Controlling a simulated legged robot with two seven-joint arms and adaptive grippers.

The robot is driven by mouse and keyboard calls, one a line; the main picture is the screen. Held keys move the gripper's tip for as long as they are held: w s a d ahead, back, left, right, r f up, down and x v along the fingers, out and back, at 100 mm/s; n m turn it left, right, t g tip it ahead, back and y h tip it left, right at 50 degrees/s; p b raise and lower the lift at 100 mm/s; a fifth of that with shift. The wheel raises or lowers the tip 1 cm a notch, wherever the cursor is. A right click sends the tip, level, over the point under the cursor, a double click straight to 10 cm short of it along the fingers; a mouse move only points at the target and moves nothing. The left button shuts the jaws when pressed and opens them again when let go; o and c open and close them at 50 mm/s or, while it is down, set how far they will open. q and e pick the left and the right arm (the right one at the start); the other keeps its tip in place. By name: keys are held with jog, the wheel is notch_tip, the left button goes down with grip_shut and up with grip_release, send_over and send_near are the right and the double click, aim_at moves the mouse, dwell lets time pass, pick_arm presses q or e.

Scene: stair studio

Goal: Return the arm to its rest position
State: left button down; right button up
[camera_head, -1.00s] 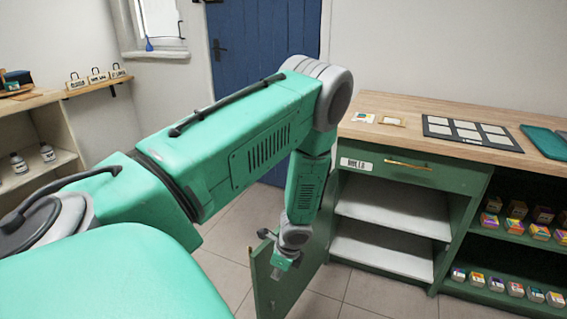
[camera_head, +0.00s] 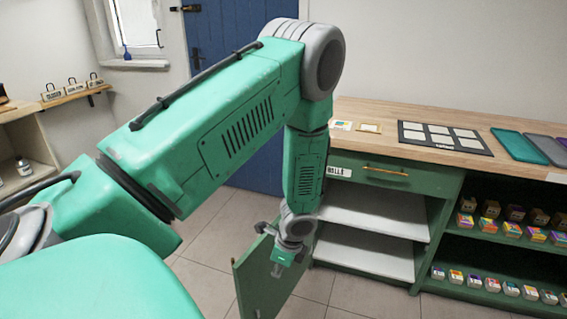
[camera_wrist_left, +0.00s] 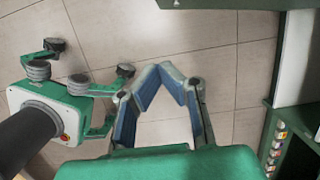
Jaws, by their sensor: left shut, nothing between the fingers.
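My left arm crosses the head view from the lower left, with its elbow raised and its forearm hanging down. My left gripper (camera_head: 277,268) is at the low end of it, beside the open green cabinet door (camera_head: 262,280) and in front of the open shelves. In the left wrist view the two blue-padded fingers (camera_wrist_left: 172,78) meet at their tips, with nothing between them and floor tiles behind. Whether the gripper touches the door I cannot tell. My right gripper does not show.
The green cabinet (camera_head: 440,190) with a wooden top (camera_head: 365,110) stands to the right. White shelves (camera_head: 375,220) in it are empty; several small boxes (camera_head: 500,287) fill the shelves beside them. A wall shelf (camera_head: 75,95) is at the left. Tiled floor (camera_head: 225,225) is open behind the arm.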

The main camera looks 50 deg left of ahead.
pick_arm(q)
jog(key=s+d+f+n+t+h, duration=0.1)
jog(key=s+d+n, duration=0.4)
jog(key=s+d, duration=0.3)
jog(key=s+d+f+n+t+h, duration=0.1)
jog(key=s+d+f+n, duration=0.1)
jog(key=s+d+n, duration=0.4)
jog(key=s+d, duration=0.2)
jog(key=d, duration=0.1)
jog(key=shift+d+f, duration=0.2)
jog(key=shift+f, duration=0.1)
jog(key=shift+s, duration=0.15)
